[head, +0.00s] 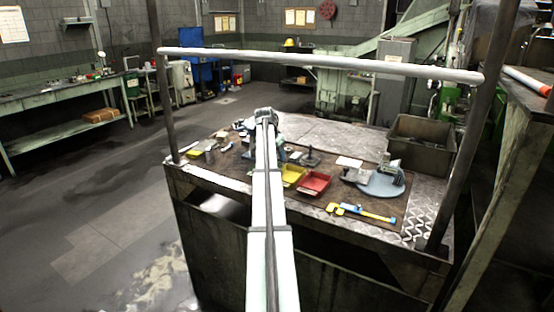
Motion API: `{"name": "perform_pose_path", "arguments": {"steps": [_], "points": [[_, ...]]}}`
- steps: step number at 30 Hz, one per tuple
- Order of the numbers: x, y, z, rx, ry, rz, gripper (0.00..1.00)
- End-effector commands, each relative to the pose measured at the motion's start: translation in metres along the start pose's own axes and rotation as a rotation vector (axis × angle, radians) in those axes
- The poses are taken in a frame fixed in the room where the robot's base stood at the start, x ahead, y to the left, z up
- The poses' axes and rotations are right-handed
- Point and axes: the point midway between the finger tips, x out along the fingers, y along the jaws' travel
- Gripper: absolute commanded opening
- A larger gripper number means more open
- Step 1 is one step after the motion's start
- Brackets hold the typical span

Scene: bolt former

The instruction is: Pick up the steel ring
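I cannot pick out the steel ring with certainty among the small grey parts on the workbench (330,131). My arm reaches from the bottom middle out over the bench and covers part of its top. The grey far end of my arm, where my gripper (265,116) is, shows small above the bench's back left part. Its fingers cannot be made out, nor whether they hold anything. A small grey metal piece (310,158) stands on the dark mat, right of my arm.
Yellow (292,175) and red (314,183) trays lie right of my arm. Further right are a round grey-blue plate (382,185) with a device, a yellow-blue tool (362,212) and a grey bin (422,143). A white rail (330,62) on posts crosses above the bench.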

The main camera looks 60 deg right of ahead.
Motion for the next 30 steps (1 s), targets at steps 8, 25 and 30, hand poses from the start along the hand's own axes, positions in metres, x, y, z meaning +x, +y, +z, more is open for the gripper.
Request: {"name": "perform_pose_path", "arguments": {"steps": [8, 25, 30], "points": [[0.0, 0.001, 0.0, 0.0, 0.0, 0.002, 0.21], [-0.021, 0.0, -0.01, 0.001, 0.002, 0.0, 0.09], [-0.05, 0.0, -0.022, 0.0, 0.002, 0.0, 0.09]]}}
